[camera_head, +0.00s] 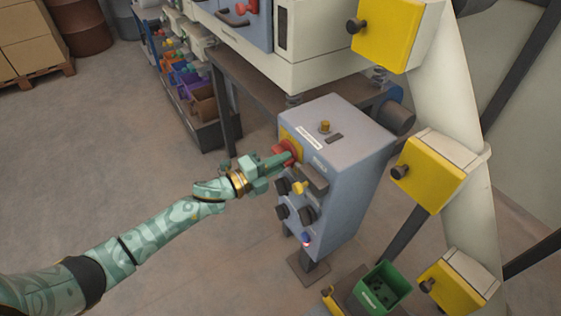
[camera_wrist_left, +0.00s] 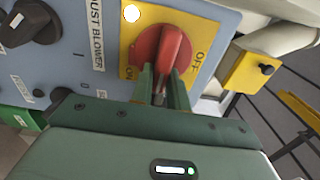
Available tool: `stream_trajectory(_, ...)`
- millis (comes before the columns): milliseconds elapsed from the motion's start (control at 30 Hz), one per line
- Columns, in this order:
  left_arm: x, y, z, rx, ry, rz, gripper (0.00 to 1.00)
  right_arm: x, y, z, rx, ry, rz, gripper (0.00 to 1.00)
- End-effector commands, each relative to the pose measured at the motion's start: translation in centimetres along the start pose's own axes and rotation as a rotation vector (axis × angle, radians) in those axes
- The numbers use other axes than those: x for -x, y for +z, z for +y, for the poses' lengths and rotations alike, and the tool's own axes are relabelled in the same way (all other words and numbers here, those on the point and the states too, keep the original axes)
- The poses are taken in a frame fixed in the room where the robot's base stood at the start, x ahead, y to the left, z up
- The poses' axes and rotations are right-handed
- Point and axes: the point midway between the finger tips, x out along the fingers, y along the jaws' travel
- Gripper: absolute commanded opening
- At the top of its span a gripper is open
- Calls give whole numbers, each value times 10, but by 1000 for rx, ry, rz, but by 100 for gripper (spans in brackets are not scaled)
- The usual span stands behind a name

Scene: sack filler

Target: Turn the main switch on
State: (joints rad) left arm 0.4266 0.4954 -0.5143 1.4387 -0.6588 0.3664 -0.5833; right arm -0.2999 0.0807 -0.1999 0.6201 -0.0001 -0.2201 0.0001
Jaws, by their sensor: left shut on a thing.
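The main switch is a red rotary handle (camera_wrist_left: 171,47) on a round red base, set on a yellow plate (camera_wrist_left: 207,36) marked ON at left and OFF at right in the left wrist view. The handle stands nearly upright there, its top leaning slightly right. In the head view the switch (camera_head: 287,151) is on the upper front of a blue-grey control box (camera_head: 345,155). My left gripper (camera_head: 283,158) is shut on the handle, with one green finger on each side (camera_wrist_left: 162,90). The fingers hide the handle's lower end. My right gripper is not in view.
Black knobs (camera_head: 307,215) and a yellow knob (camera_head: 299,187) sit below the switch. A pale round lamp (camera_wrist_left: 131,13) is on the yellow plate. A green bin (camera_head: 382,288) and yellow boxes (camera_head: 431,170) stand right of the box.

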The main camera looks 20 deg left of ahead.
Motion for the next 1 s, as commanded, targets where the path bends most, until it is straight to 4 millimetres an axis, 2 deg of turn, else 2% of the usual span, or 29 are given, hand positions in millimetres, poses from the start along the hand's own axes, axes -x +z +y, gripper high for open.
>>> stream_trajectory(267, 1, -1, 3, -3, 6, 1, 0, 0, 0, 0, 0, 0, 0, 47)
stream_trajectory(300, 1, -1, 3, -3, 6, 1, 22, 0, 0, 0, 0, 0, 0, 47)
stream_trajectory(367, 1, -1, 3, -3, 5, 1, 38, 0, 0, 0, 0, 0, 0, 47)
stream_trajectory(800, 2, 0, 1, -2, 2, 0, 38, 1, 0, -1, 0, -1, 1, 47)
stream_trajectory(867, 7, 0, 0, -2, 3, -1, 38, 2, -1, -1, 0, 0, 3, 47)
stream_trajectory(1000, 32, 0, -1, -2, 4, -1, 38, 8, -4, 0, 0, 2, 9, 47)
